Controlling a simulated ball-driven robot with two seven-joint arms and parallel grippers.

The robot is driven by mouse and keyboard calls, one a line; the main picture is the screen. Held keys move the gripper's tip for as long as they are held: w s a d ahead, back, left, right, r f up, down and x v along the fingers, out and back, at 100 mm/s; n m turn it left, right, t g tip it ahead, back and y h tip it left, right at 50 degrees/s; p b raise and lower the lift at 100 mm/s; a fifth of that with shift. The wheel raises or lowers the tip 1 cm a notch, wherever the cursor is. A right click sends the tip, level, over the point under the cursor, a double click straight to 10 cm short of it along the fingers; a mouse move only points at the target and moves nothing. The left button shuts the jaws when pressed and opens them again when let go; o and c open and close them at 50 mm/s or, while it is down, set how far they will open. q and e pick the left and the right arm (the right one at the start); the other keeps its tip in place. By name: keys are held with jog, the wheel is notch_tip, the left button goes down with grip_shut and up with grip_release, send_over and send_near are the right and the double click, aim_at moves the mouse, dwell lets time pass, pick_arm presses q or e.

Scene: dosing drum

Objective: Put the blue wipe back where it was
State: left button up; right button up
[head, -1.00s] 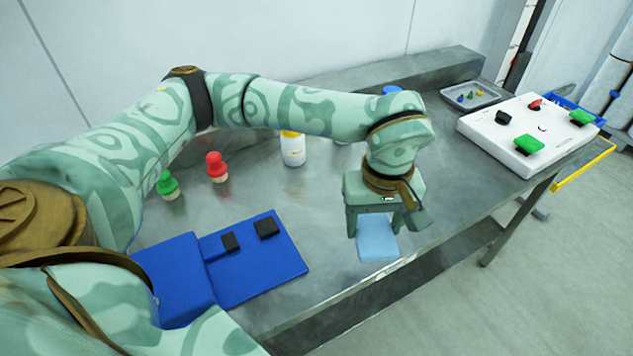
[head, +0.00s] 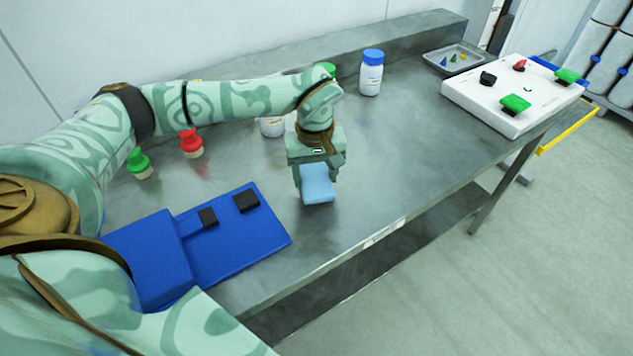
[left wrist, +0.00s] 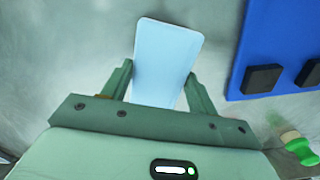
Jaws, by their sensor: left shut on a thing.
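The light blue wipe (head: 317,188) is held in my left gripper (head: 315,174), over the middle of the steel table in the head view. In the left wrist view the wipe (left wrist: 167,62) lies between the two fingers of the left gripper (left wrist: 160,88) and sticks out past their tips. The fingers are shut on it. I cannot tell whether its lower edge touches the table. My right gripper is not in view.
A blue mat (head: 228,254) with black blocks lies left of the wipe. Green (head: 139,163) and red (head: 191,143) stamp-like pieces stand behind it. Bottles, one blue-capped (head: 371,73), stand farther back. A grey tray (head: 430,62) and white board (head: 480,108) are far right. Table right of the gripper is clear.

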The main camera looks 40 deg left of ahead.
aim_at(315, 178)
pick_arm(q)
notch_tip(315, 178, down, 3)
jog(key=shift+r, duration=0.2)
jog(key=shift+d+r, duration=0.1)
jog(key=shift+r, duration=0.05)
jog(key=o, duration=1)
jog(key=shift+o, duration=0.2)
notch_tip(315, 178, up, 11)
jog(key=p, duration=0.3)
jog(key=shift+r, duration=0.55)
